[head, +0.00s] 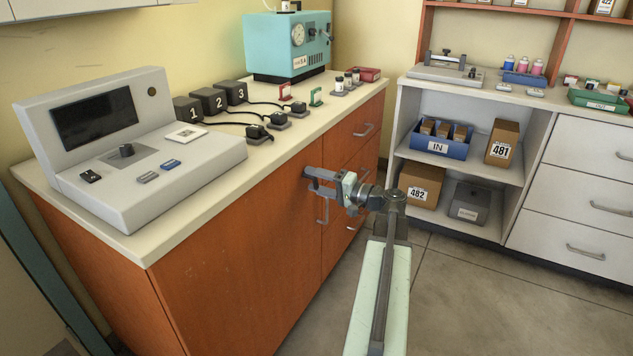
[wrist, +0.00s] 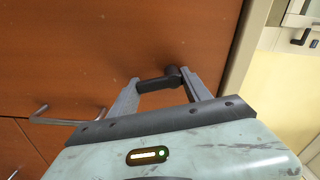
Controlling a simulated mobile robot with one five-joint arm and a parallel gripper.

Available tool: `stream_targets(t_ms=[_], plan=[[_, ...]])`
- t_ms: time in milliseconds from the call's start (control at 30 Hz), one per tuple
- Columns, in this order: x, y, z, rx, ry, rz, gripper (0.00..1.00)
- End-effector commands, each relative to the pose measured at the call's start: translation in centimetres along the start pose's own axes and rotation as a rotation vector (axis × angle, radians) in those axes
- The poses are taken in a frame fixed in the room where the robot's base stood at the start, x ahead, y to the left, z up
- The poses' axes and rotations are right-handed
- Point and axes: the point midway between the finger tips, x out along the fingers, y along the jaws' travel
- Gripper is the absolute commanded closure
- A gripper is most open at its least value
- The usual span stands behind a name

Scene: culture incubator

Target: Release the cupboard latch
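The cupboard latch shows in the wrist view as a short dark lever (wrist: 158,84) with a round pivot on the orange-brown door (wrist: 90,50). My gripper (wrist: 157,88) is at the latch, its two grey fingers well apart on either side of the lever. The lever spans most of the gap; I cannot tell whether both fingers touch it. In the head view my gripper (head: 318,180) reaches the front of the orange-brown cupboard (head: 220,270) below the counter. The latch is mostly hidden there by the fingers.
A metal door handle (wrist: 62,121) is left of my gripper in the wrist view. The counter edge (head: 240,170) overhangs the door, with a grey console (head: 120,150) on top. An open shelf unit (head: 470,190) stands to the right. The grey floor (head: 480,300) is clear.

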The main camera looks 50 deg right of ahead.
Motion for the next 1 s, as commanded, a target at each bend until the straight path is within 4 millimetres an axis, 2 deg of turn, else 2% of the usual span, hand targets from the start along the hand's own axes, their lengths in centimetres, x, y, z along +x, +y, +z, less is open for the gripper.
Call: stream_targets(t_ms=[33,67,167,433,733,767,833,1000], plan=[[-0.02,0.02,-0.01,0.0,0.0,0.001,0.8],[-0.02,0.02,-0.01,0.0,0.0,0.001,0.84],[-0.04,0.05,0.05,0.022,0.0,0.001,0.84],[-0.08,0.09,0.53,0.269,0.001,0.001,0.84],[-0.11,0.09,0.52,0.294,0.001,0.001,0.84],[-0.11,0.09,0.52,0.294,0.001,0.001,0.41],[-0.12,0.09,0.51,0.293,0.001,0.001,0.22],[-0.14,0.09,0.49,0.292,0.002,0.001,0.22]])
